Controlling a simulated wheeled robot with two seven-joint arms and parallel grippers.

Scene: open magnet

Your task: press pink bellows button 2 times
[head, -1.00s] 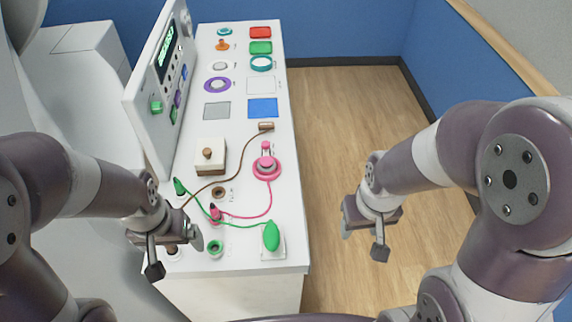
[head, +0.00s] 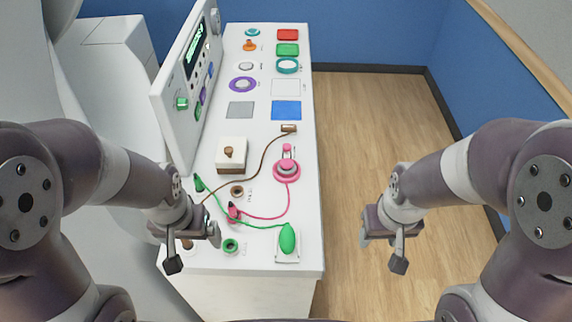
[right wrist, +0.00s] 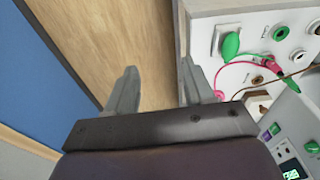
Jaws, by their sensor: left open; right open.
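The pink bellows button (head: 287,167) stands upright on the white table, right of the middle, with a round pink base and a pink cable running from it. My left gripper (head: 193,248) is open and empty over the table's near left corner, left of and nearer than the button. My right gripper (head: 384,250) is open and empty beyond the table's right edge, over the floor. It also shows in the right wrist view (right wrist: 160,88) with nothing between its fingers. Neither gripper touches the button.
A green bulb (head: 288,238) and pink plug (head: 233,211) lie nearer me. A white box with a brown knob (head: 229,152) is left of the button. A blue square (head: 286,110) lies behind. An upright panel (head: 184,85) edges the left side. Floor (head: 365,140) on the right is clear.

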